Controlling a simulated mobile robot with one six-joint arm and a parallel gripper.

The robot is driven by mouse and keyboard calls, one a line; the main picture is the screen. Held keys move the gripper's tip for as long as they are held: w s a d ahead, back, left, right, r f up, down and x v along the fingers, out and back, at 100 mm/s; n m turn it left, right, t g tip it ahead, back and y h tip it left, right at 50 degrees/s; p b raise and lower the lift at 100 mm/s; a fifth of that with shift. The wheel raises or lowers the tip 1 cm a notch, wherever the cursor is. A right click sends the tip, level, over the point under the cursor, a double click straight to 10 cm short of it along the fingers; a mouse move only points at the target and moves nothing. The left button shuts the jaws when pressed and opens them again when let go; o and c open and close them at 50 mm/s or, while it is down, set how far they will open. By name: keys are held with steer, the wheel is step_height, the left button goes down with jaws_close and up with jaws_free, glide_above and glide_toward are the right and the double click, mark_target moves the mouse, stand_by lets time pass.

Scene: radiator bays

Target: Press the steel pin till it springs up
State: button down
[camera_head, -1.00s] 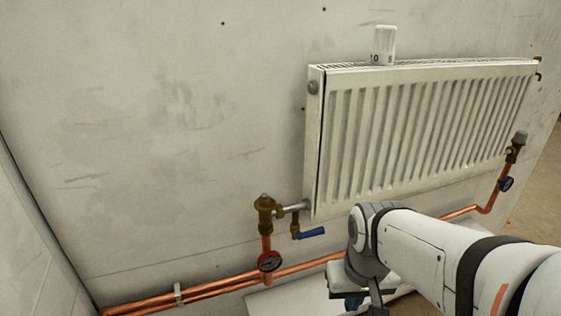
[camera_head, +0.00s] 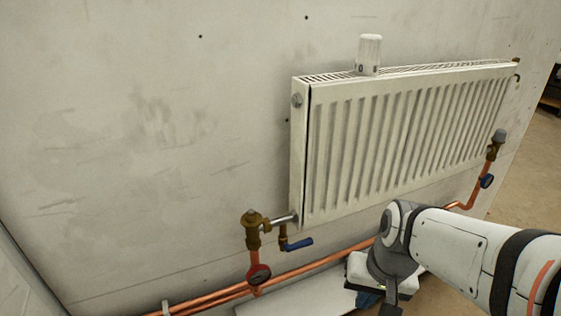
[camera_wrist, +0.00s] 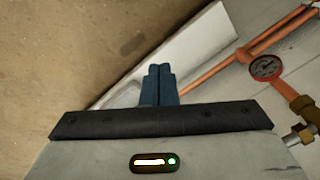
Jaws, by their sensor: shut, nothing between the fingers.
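A brass valve (camera_head: 252,234) stands upright at the radiator's lower left, on a copper pipe. A small grey tip (camera_head: 250,213) shows on its top; the steel pin itself is too small to make out. In the wrist view, part of the brass valve (camera_wrist: 302,103) shows at the right edge and its top is out of frame. My gripper's blue fingers (camera_wrist: 158,72) are together and empty, apart from the valve and to its left in the wrist view. In the head view my wrist is low, right of the valve, and the fingertips are not clearly seen.
A white radiator (camera_head: 400,140) hangs on the wall with a white thermostat head (camera_head: 369,55) on top. A red gauge (camera_head: 259,274) and a blue lever (camera_head: 299,244) sit close to the valve. Copper pipes (camera_head: 205,300) run along the wall's foot. Another valve (camera_head: 493,150) is at right.

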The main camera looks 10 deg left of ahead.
steer(key=w+a+r+m+y+p, duration=0.3)
steer(key=a+r+p, duration=0.4)
steer(key=w+a+r+m+y+p, duration=0.2)
steer(key=w+a+r+p, duration=0.1)
steer(key=a+r+p, duration=0.4)
step_height(320, 180, up, 8)
steer(key=m+t+y+p, duration=0.1)
steer(key=m+y+p, duration=0.1)
steer(key=m+p, duration=0.65)
glide_above(251, 212)
steer(key=d+p, duration=0.1)
steer(key=p, duration=0.1)
steer(key=n, duration=0.2)
steer(key=shift+w+f, duration=0.2)
steer(key=shift+w, duration=0.05)
step_height(251, 212, down, 8)
steer(key=b, duration=0.5)
steer(key=shift+r+b, duration=0.15)
steer(key=shift+b, duration=0.25)
steer(key=shift+f+b, duration=0.6)
steer(key=shift+b, duration=0.1)
steer(key=shift+f, duration=0.1)
steer(key=shift+s+f+b, duration=0.15)
steer(key=shift+f+b, duration=0.15)
steer(key=shift+b, duration=0.3)
